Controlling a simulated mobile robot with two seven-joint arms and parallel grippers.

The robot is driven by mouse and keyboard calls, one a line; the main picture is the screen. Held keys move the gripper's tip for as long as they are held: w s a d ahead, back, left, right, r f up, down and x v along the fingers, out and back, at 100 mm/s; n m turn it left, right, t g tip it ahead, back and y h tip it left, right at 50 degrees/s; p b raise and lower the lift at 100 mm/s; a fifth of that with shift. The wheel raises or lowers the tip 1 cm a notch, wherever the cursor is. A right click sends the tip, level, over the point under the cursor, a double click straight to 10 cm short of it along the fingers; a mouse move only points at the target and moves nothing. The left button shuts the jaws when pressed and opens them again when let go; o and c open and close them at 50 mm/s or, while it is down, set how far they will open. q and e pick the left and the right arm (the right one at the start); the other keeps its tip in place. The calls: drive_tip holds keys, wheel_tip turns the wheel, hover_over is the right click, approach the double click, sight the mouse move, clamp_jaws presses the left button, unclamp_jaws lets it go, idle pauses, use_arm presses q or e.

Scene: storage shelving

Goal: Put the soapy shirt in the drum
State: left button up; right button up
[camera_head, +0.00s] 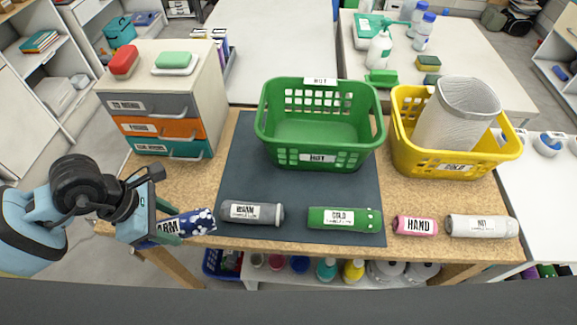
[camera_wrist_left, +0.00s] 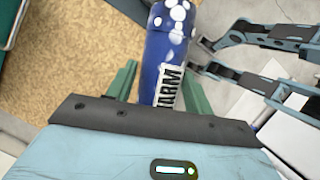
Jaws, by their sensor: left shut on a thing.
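A blue roll with white spots, like suds (camera_head: 198,221), lies at the table's front left edge; I take it for the soapy shirt. Its label partly shows "ARM". My left gripper (camera_head: 160,224) is shut on its left end. In the left wrist view the roll (camera_wrist_left: 167,45) sits between the two green fingers. A white perforated cylinder (camera_head: 455,110), drum-like, stands tilted in a yellow basket (camera_head: 440,160) labelled COLD. A green basket (camera_head: 318,158) labelled HOT is empty. No thing is marked as the drum.
On the table lie a grey WARM roll (camera_head: 252,213), a green COLD roll (camera_head: 345,218), a pink HAND roll (camera_head: 415,226) and a white roll (camera_head: 481,226). A drawer cabinet (camera_head: 165,105) stands at the left back. The dark mat (camera_head: 300,188) is bare between the baskets and rolls.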

use_arm(q)
drive_tip(key=shift+w, duration=0.1)
idle(0.3)
drive_tip(key=w+a, duration=0.2)
drive_tip(key=w, duration=0.2)
drive_tip(key=w+a+f, duration=0.1)
drive_tip(key=w+a, duration=0.2)
drive_tip(key=w, duration=0.1)
drive_tip(key=w+a, duration=0.2)
drive_tip(key=w, duration=0.3)
drive_tip(key=shift+w+a+f+p, duration=0.1)
drive_tip(key=shift+a+f+p, duration=0.1)
drive_tip(key=shift+p, duration=0.15)
drive_tip(key=shift+w+a, duration=0.2)
drive_tip(key=shift+w, duration=0.15)
drive_tip(key=shift+f, duration=1.8)
drive_tip(key=shift+f, duration=0.2)
drive_tip(key=o, duration=1)
drive_tip(key=shift+o, duration=0.2)
